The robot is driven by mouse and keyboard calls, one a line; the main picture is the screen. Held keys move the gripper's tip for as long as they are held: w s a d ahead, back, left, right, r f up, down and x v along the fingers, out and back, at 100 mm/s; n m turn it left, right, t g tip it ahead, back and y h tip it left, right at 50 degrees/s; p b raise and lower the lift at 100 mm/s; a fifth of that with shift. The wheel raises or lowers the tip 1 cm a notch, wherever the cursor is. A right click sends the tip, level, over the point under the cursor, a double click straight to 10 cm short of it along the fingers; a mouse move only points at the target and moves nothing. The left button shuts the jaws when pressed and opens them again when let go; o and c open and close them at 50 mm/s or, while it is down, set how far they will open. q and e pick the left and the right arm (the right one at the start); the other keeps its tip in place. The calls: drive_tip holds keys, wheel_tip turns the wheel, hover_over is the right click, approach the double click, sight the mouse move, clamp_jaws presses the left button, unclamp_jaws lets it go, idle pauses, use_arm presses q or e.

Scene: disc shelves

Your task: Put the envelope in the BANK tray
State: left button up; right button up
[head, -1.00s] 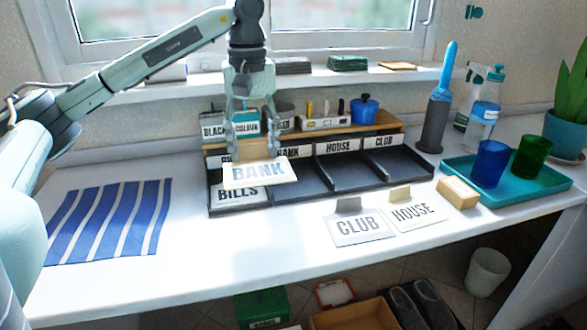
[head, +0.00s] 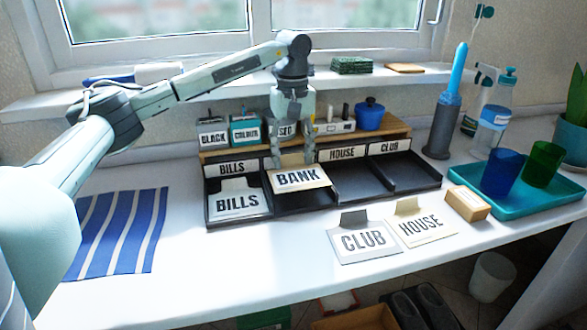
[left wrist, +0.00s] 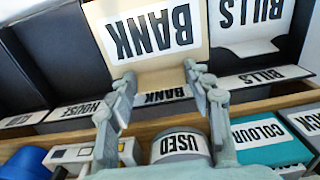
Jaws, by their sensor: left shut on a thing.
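The cream envelope marked BANK (head: 298,180) is held by its tab in my left gripper (head: 294,160). It is over the second compartment from the left of the dark sorter, the BANK tray (head: 305,205). I cannot tell whether it touches the tray. In the left wrist view, the fingers (left wrist: 160,76) are shut on the tab of the envelope (left wrist: 150,32), and the BANK label (left wrist: 163,97) shows between them. In the head view that label is hidden behind the gripper. My right gripper is not in view.
A BILLS envelope (head: 237,203) lies in the leftmost tray; the HOUSE and CLUB trays look empty. CLUB (head: 363,242) and HOUSE (head: 422,228) envelopes lie on the white table in front. Tins, including USED (left wrist: 181,146), stand behind. A teal tray (head: 530,200) with cups is at right.

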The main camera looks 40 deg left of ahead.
sight(293, 166)
use_arm(q)
drive_tip(key=shift+w+f, duration=0.2)
drive_tip(key=shift+f, duration=2.1)
drive_tip(key=o, duration=0.8)
wheel_tip(293, 166, up, 12)
drive_tip(key=shift+r, duration=0.25)
